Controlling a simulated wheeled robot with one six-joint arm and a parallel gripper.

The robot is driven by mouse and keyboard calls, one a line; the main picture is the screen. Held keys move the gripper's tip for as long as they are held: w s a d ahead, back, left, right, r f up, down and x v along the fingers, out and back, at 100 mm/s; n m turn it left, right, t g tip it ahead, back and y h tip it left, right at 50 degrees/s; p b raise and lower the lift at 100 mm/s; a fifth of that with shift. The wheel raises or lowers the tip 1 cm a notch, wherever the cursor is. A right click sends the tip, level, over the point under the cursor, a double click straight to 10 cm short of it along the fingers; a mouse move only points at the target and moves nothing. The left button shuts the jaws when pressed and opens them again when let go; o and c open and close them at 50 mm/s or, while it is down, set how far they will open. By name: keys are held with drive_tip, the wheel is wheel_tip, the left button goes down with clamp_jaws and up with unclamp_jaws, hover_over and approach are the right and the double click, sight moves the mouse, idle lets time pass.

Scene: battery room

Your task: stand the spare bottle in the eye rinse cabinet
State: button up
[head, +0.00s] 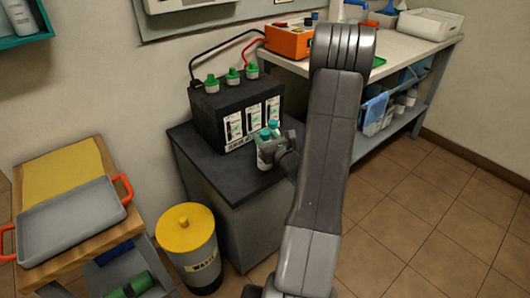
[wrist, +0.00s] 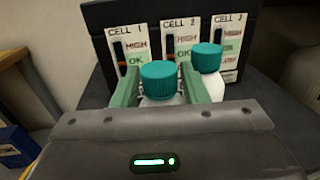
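Two white bottles with teal caps stand close together on the dark top of a grey cabinet, in front of the battery. In the wrist view the nearer bottle (wrist: 161,82) is between the green fingers of my gripper (wrist: 162,88), its cap upright. The fingers lie close along both sides; whether they press on it is unclear. The other bottle (wrist: 210,85) stands just right of the right finger. In the head view my gripper (head: 277,150) is at the bottles and partly hides them. A teal wall cabinet (head: 45,17), perhaps the eye rinse cabinet, shows at upper left with a bottle (head: 18,15) inside.
The black battery (head: 238,112) with green caps and cables stands right behind the bottles. A yellow-lidded waste bin (head: 188,240) and a cart with a grey tray (head: 70,222) stand left. A workbench (head: 410,48) with an orange device (head: 290,42) is at the back right.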

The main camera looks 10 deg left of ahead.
clamp_jaws()
drive_tip(key=shift+r, duration=0.15)
